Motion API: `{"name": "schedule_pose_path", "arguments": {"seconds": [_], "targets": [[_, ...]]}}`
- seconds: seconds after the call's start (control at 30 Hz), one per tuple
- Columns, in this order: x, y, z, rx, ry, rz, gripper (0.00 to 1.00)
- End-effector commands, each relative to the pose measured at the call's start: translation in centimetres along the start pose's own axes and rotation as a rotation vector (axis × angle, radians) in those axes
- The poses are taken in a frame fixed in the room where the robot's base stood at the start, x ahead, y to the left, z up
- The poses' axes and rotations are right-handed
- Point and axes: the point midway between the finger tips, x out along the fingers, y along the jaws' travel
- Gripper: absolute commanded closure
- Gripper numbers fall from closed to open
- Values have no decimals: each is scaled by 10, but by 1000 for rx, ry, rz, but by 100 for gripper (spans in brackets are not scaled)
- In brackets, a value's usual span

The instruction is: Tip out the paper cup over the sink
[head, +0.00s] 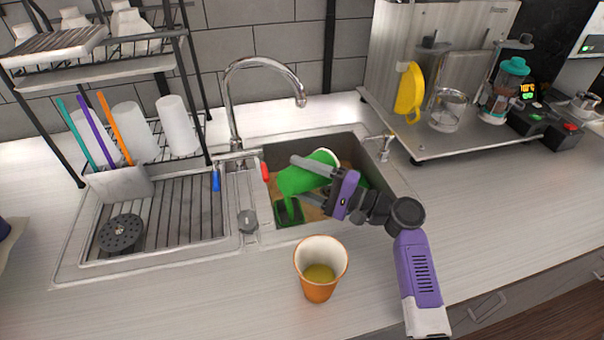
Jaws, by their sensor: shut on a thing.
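My gripper (320,176) is shut on a green paper cup (300,178) and holds it over the sink (373,142). The cup is tipped steeply, with one end towards the lower left and a white-edged end at the upper right. A narrow green streak runs below its lower left end towards a dark green patch in the basin; I cannot tell for certain whether it is liquid. An orange paper cup (318,287) with yellowish liquid stands upright on the counter in front of the sink. My gripper and the cup hide part of the basin.
A metal tap (232,108) arches behind the sink. A drainboard (170,225) with a round black strainer (121,233) and a black rack (190,75) stand at left. A raised shelf (450,148) with a clear cup and jar is at right.

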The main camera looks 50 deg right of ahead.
Motion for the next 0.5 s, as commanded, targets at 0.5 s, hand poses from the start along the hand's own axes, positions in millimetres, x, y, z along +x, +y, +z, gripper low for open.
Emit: {"name": "schedule_pose_path", "arguments": {"seconds": [0.5], "targets": [[-8,15,-19,-758,4,311,82]]}}
